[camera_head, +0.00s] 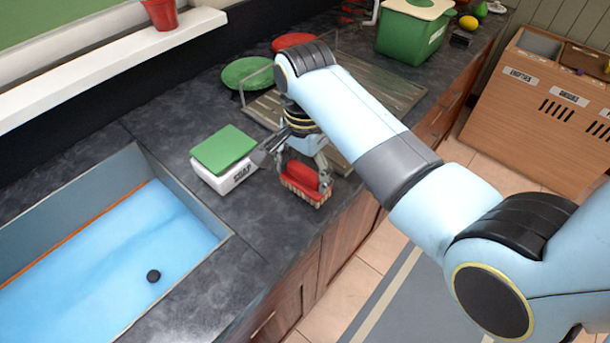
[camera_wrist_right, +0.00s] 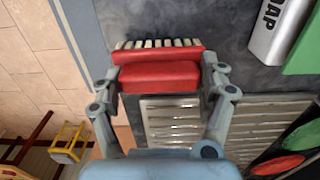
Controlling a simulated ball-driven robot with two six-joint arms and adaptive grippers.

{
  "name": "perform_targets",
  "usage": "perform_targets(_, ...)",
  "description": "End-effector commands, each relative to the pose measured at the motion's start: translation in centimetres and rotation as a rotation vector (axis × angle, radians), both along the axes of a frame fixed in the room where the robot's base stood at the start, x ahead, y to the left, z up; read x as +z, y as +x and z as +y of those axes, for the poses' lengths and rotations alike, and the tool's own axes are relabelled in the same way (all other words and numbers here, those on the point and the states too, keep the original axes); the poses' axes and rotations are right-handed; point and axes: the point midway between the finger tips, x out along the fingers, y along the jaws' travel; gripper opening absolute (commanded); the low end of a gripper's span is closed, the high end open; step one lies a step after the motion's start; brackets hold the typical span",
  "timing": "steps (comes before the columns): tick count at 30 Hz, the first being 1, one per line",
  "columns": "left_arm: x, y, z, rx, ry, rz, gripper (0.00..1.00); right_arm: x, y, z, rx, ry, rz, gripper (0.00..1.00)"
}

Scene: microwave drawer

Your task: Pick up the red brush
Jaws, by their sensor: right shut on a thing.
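The red brush (camera_head: 303,182) with pale bristles is at the counter's front edge, to the right of the soap holder, in the head view. In the right wrist view the red brush (camera_wrist_right: 160,76) lies between the two fingers, bristles facing away. My right gripper (camera_head: 305,172) points down and is shut on it; in the right wrist view my right gripper (camera_wrist_right: 160,80) has a finger at each end of the brush. I cannot tell whether the brush is clear of the counter. My left gripper is not in view.
A white soap holder with a green sponge (camera_head: 224,150) stands just left of the brush. The blue sink (camera_head: 150,240) is at the left. A dish rack (camera_head: 375,85) with plates and a green bin (camera_head: 412,32) are behind.

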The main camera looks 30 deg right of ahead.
Motion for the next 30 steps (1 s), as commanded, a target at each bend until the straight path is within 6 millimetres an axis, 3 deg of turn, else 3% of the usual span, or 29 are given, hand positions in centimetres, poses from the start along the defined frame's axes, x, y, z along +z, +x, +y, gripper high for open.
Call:
perform_targets(4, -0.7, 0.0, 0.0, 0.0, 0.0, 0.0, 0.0, 2.9, -0.1, -0.1, -0.001, 0.0, -0.005, 0.43)
perform_targets(12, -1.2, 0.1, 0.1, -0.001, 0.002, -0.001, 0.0, 6.5, -6.4, -2.5, -0.001, -0.003, -0.001, 0.43)
perform_targets(18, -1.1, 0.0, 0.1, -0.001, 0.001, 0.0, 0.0, 8.7, -9.6, -3.6, 0.0, -0.002, 0.0, 0.43)
perform_targets(30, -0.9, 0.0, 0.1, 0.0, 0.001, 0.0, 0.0, 9.6, -11.0, -4.1, 0.0, 0.0, 0.0, 0.43)
